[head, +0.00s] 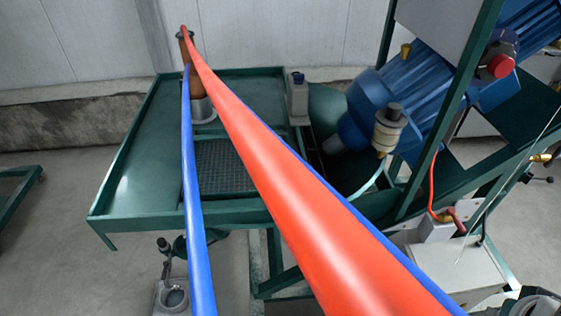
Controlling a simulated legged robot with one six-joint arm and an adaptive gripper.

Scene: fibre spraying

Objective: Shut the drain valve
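No part is clearly marked as the drain valve, and I cannot tell which fitting it is. A small fitting with a red lever (455,219) sits on a light box at the lower right. A brass fitting with a dark handle (541,158) is at the right edge. My gripper is not in view.
A large red hose (290,195) and blue hoses (193,190) cross the middle and hide much behind them. A green tray table (140,160) with a grate stands behind. A blue motor-like machine (430,90) on a green frame fills the right. Floor shows at left.

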